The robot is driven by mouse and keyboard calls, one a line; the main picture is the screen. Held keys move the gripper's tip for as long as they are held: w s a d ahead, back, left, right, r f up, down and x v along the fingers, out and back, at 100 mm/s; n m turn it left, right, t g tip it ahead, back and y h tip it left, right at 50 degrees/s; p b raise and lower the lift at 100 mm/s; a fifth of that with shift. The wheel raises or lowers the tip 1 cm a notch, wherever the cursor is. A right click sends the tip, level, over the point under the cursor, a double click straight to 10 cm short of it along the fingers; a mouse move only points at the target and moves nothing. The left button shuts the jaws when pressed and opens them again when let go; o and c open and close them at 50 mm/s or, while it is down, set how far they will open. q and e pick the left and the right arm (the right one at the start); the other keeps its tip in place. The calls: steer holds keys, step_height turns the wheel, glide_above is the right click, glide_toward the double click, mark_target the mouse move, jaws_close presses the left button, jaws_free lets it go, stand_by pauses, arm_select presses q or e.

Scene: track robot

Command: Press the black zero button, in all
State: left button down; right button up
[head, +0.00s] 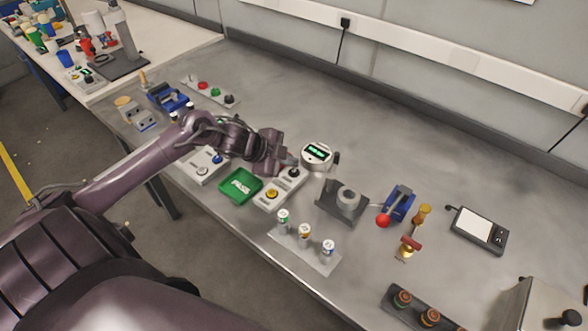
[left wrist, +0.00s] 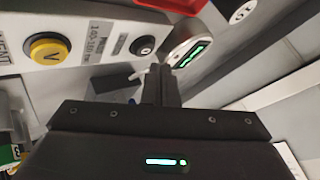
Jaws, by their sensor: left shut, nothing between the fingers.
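The black zero button (head: 294,172) sits at the upper right end of a light grey button box (head: 283,184). In the left wrist view the black button (left wrist: 143,46) shows a white mark. A yellow button (head: 271,194) is on the same box; it also shows in the left wrist view (left wrist: 47,50). A round gauge with a lit green display (head: 317,153) stands just right of the black button. My left gripper (head: 289,161) is shut and empty, its tips close to the black button and the gauge. I cannot tell whether they touch. My right gripper is not in view.
A green PASS tray (head: 240,186) lies left of the box. The back of the metal table is clear.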

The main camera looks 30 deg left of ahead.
mark_target(290, 174)
arm_select(q)
step_height(290, 174, up, 5)
steer(key=p, duration=0.4)
steer(key=shift+f, duration=0.15)
stand_by(0.6)
